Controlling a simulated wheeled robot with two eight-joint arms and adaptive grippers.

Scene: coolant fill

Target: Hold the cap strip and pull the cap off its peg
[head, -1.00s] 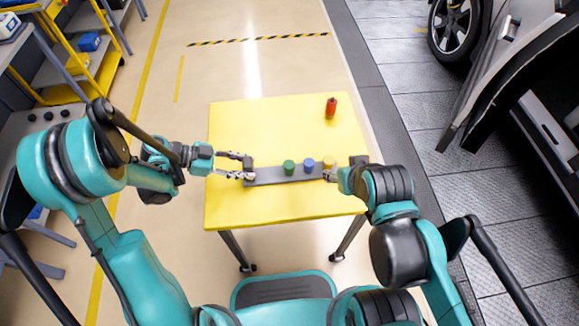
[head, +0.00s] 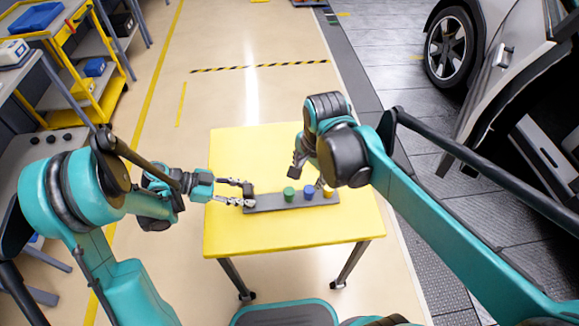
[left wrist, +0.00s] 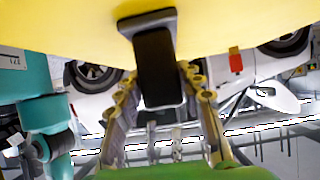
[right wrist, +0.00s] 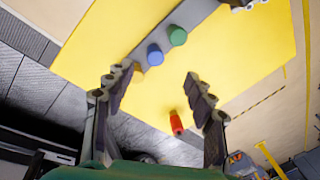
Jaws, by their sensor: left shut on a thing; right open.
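The grey cap strip (head: 265,202) lies on the yellow table. It carries a green cap (head: 289,193), a blue cap (head: 309,193) and a yellow cap (head: 327,191) in a row. My left gripper (head: 248,195) is shut on the strip's dark left end, which shows between its fingers in the left wrist view (left wrist: 157,65). My right gripper (head: 310,175) is open and empty near the blue and yellow caps. In the right wrist view, the green cap (right wrist: 177,36) and blue cap (right wrist: 155,54) are clear, and the yellow cap (right wrist: 137,72) is partly hidden by a finger.
A red bottle (right wrist: 176,122) stands on the table beyond the strip; my right arm hides it in the head view. The table's (head: 240,150) far left and front areas are clear. A car (head: 500,70) stands at the right, and a yellow cart (head: 105,90) at the far left.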

